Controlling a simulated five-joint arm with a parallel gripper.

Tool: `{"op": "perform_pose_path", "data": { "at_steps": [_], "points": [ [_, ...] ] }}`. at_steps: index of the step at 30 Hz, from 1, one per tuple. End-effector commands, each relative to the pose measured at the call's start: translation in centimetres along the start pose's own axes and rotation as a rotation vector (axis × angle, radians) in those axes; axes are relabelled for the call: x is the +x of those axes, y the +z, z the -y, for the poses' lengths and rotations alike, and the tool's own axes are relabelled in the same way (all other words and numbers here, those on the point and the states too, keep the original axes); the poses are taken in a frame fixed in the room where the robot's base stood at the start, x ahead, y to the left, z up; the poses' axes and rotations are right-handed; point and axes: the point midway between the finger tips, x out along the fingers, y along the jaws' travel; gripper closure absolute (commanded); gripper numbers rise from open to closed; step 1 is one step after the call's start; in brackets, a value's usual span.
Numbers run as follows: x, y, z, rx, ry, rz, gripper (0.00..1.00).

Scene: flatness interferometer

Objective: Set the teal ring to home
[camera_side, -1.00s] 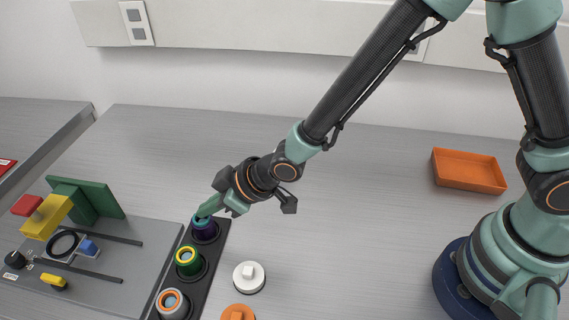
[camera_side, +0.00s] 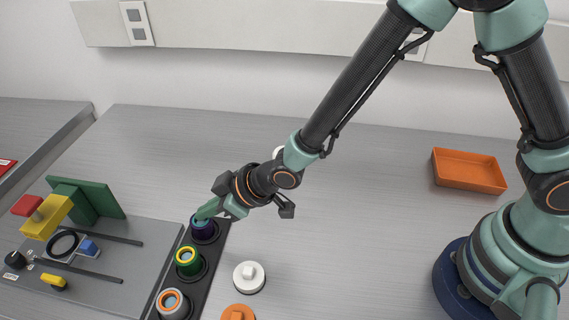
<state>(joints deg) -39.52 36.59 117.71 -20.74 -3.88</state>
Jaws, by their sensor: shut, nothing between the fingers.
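The teal ring (camera_side: 196,217) shows as a narrow rim on top of the dark purple cylinder (camera_side: 203,232), at the far end of a black strip. My gripper (camera_side: 203,212) is shut and empty, tilted down, with its fingertips at the ring's top. The fingers hide part of the ring, and I cannot tell whether they touch it. Any mark on the ring is too small to make out.
The black strip (camera_side: 222,240) also holds a green cylinder with a yellow ring (camera_side: 188,262) and a grey one with an orange ring (camera_side: 172,304). A white knob (camera_side: 249,277) and orange knob (camera_side: 238,313) stand right. An orange tray (camera_side: 468,170) lies farther right.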

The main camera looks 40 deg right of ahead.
Motion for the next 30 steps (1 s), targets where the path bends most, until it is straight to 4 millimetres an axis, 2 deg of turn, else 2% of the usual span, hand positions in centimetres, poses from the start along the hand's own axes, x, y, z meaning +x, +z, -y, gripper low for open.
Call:
{"op": "perform_pose_path", "data": {
  "at_steps": [1, 18, 24, 30],
  "points": [
    [-0.3, 1.6, 0.1, 0.0, -0.003, 0.043, 1.0],
    [-6.5, 0.1, 0.0, 0.0, 0.0, 0.004, 1.0],
    [-7.6, 0.0, 0.0, 0.0, 0.0, -0.001, 1.0],
    [-7.9, -0.1, 0.0, 0.0, 0.0, -0.002, 1.0]
  ]
}}
